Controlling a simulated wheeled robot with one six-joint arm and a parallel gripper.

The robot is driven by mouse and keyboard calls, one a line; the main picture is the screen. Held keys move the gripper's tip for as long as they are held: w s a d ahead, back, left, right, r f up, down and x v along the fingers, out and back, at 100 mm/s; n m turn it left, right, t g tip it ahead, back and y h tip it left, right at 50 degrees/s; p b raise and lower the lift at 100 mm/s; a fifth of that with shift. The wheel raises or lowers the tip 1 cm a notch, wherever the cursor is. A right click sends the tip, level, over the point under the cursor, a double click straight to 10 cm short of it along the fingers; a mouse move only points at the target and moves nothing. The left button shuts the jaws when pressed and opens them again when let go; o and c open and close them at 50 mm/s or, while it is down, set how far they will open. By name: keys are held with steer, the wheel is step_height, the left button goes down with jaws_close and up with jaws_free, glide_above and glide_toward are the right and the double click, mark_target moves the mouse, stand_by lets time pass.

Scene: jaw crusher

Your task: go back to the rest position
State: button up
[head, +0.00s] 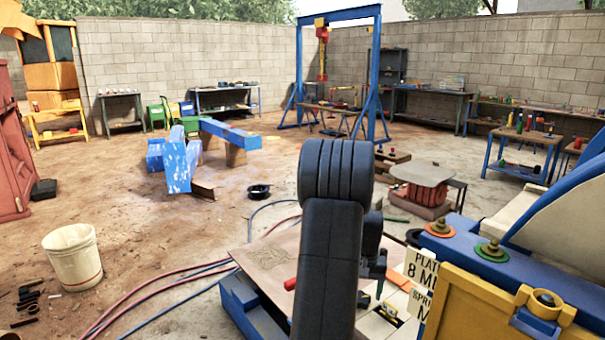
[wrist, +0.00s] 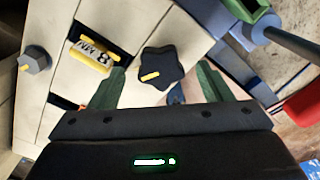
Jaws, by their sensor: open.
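My gripper (wrist: 161,70) shows in the wrist view with its two green fingers spread apart and nothing held. A dark lobed knob (wrist: 165,62) with a yellow mark sits on a cream panel (wrist: 140,25) in the gap between the fingers, with space visible on both sides of it. In the head view my dark arm fills the centre and hides much of the panel below it. The arm is bent forward and down over the machine. I cannot make out the fingers clearly there.
In the head view, a yellow box (head: 480,310) and a blue beam (head: 530,262) stand close at right. A white bucket (head: 73,257) and hoses (head: 165,282) lie left; open floor lies beyond.

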step_height(320, 180, down, 2)
steer(key=shift+f, duration=0.3)
steer(key=m+b, duration=0.2)
steer(key=m, duration=0.3)
steer(key=shift+a+m, duration=0.15)
steer(key=shift+m, duration=0.25)
step_height(320, 180, up, 14)
steer(key=f+p, duration=0.1)
steer(key=p, duration=0.1)
steer(key=s, duration=0.1)
steer(key=s+a+r, duration=0.1)
steer(key=s, duration=0.2)
steer(key=shift+s+a+r, duration=0.2)
steer(key=shift+s+a, duration=0.15)
